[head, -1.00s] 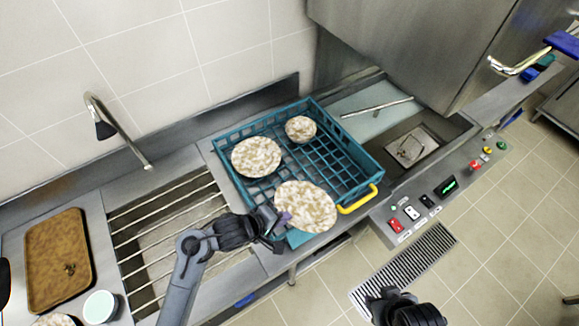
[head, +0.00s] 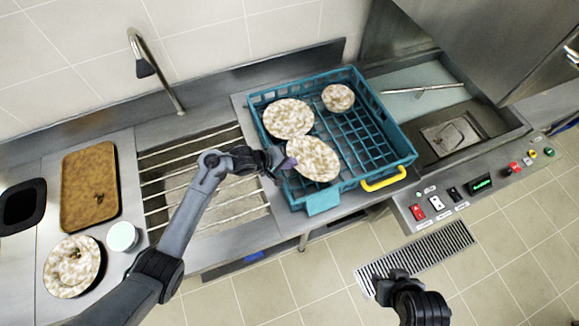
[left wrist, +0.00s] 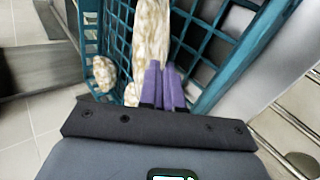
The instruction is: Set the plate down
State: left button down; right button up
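A round plate with a brown and cream mottled pattern (head: 314,159) is over the near left part of the teal basket (head: 399,141). My left gripper (head: 287,164) reaches it from the left and is shut on its left edge. In the left wrist view the purple fingers (left wrist: 162,85) meet at the plate (left wrist: 151,35), which shows nearly edge-on. I cannot tell whether the plate touches the basket's bottom. Another mottled plate (head: 287,117) and a smaller mottled dish (head: 338,97) are in the basket behind it. My right gripper (head: 388,284) is low at the front, over the floor; its fingers are unclear.
The basket has a yellow handle (head: 384,180); its middle and right are free. To the left are a slatted sink (head: 205,180), a cup (head: 122,236), a brown tray (head: 88,188) and a soiled plate (head: 68,268). A button panel (head: 450,195) is at the right.

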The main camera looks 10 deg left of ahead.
pick_arm(q)
jog(key=shift+f, duration=1.6)
jog(key=shift+f, duration=0.1)
jog(key=c, duration=1.3)
grip_release()
jog(key=shift+c, duration=0.2)
